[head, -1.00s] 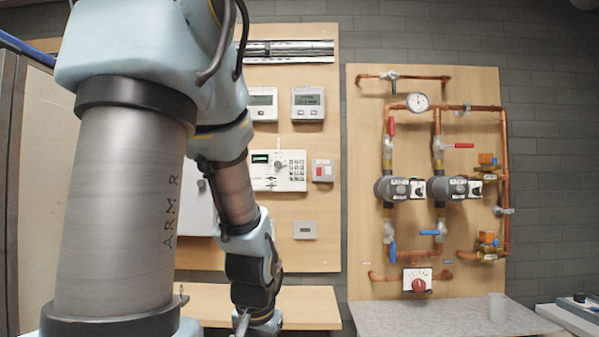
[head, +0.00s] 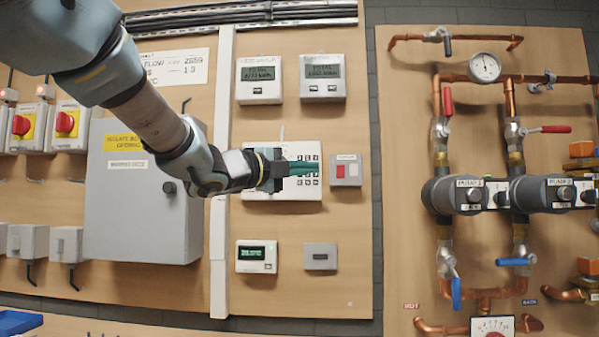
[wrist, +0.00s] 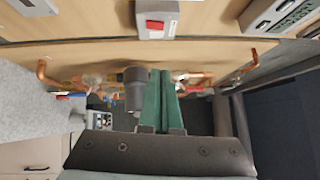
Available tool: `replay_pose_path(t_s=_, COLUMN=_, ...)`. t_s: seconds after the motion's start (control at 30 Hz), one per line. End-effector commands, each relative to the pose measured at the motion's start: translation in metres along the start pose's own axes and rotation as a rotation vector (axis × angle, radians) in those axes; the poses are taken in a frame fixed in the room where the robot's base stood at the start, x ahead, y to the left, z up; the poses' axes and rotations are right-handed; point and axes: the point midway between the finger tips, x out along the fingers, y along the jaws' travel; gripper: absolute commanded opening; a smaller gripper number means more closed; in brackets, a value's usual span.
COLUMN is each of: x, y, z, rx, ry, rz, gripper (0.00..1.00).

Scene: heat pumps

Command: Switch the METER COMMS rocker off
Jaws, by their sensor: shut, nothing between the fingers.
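A small grey switch box (head: 346,182) with a red rocker (head: 341,171) is mounted on the wooden board, right of the white keypad panel. The label above the rocker is too small to read, so I cannot confirm it says METER COMMS. The box also shows at the top of the wrist view (wrist: 157,33), with its red rocker (wrist: 155,25) facing out. My gripper (head: 317,167) has green fingers, shut and empty. In the head view it reaches in from the left, across the keypad panel, its tips just left of the switch box. In the wrist view the fingertips (wrist: 161,72) are apart from the box.
The white keypad panel (head: 252,191) is partly hidden behind my gripper. Two display units (head: 259,94) are above; a small display box (head: 257,268) and a plain grey box (head: 320,266) are below. A grey cabinet (head: 140,215) stands left, copper pipework (head: 440,75) right.

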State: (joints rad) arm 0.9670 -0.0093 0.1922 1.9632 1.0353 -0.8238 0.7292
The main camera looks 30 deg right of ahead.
Motion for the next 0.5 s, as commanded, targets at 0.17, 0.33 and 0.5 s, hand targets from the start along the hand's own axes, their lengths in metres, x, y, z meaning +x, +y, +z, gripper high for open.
replay_pose_path(t_s=0.17, x=0.0020, y=-0.0035, z=-0.0058, rx=0.016, ry=0.019, rz=-0.007, gripper=0.00)
replay_pose_path(t_s=0.33, x=0.0017, y=-0.0031, z=-0.0049, rx=0.014, ry=0.017, rz=-0.006, gripper=0.00)
replay_pose_path(t_s=0.5, x=0.0100, y=-0.0037, z=-0.0048, rx=0.011, ry=0.017, rz=-0.005, gripper=0.00)
